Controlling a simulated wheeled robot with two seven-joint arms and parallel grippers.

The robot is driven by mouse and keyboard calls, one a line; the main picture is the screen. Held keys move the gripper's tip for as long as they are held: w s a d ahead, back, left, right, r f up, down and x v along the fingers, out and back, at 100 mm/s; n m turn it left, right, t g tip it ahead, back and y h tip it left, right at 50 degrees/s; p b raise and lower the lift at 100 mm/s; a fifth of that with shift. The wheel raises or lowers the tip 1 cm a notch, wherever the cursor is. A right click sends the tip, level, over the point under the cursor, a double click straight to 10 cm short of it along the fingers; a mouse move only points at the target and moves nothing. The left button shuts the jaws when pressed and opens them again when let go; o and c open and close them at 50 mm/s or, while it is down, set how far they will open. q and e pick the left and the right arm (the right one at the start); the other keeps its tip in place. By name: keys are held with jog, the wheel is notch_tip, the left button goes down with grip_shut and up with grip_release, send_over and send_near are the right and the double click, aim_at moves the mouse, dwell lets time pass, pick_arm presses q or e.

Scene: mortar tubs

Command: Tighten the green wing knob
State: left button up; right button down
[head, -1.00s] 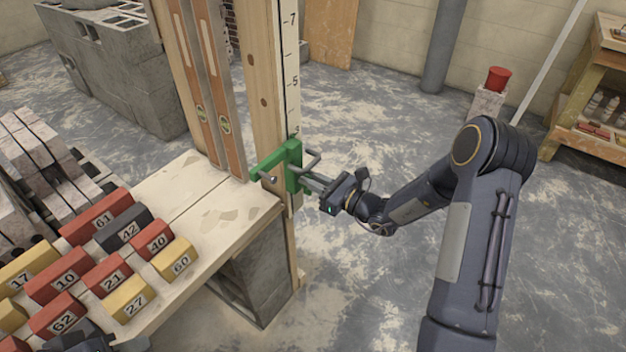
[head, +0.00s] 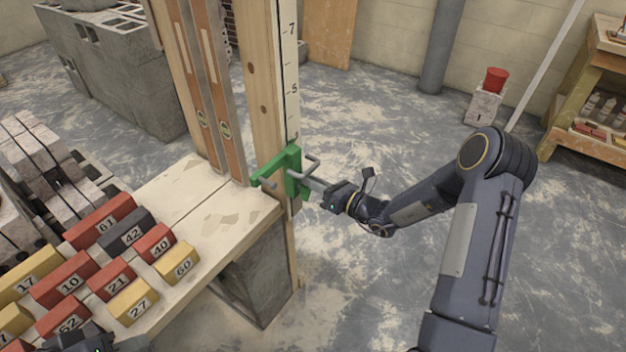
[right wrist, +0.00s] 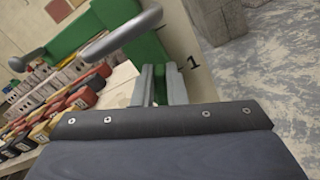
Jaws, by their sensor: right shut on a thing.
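A green clamp (head: 293,165) with grey bars sits on the wooden post (head: 262,100) beside the scale strip. My right gripper (head: 308,185) reaches it from the right, its fingers at the clamp's right side. In the right wrist view the fingers (right wrist: 160,86) are shut on the green wing knob (right wrist: 160,82), a thin green strip between them; they hide most of it. The clamp's green body (right wrist: 85,30) and a thick grey bar (right wrist: 122,34) lie close above the fingers. A dark part of my left gripper (head: 88,340) shows at the bottom left edge; its fingers cannot be made out.
A bench (head: 205,210) left of the post holds numbered bricks, red, yellow and dark. Two spirit levels (head: 205,95) stand upright next to the post. Grey blocks (head: 110,70) are stacked behind. The floor (head: 390,280) right of the post is mostly clear; a shelf (head: 590,110) stands far right.

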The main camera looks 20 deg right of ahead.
jog(key=shift+w+d+f+m+p, duration=0.15)
jog(key=shift+d+f+m+p, duration=0.2)
jog(key=shift+m+p, duration=1.2)
jog(key=shift+w+d+f+m+p, duration=0.15)
jog(key=shift+f+m+p, duration=0.25)
jog(key=shift+m, duration=2.4)
jog(key=shift+w+d+f+m+p, duration=0.3)
jog(key=shift+m+p, duration=0.6)
jog(key=shift+m, duration=1.25)
jog(key=shift+s+a+f, duration=0.15)
jog(key=shift+f, duration=0.05)
jog(key=c, duration=1.5)
grip_release()
jog(key=shift+o, duration=0.2)
jog(key=v, duration=0.7)
jog(key=shift+s+d, duration=0.25)
jog(key=shift+s, duration=0.1)
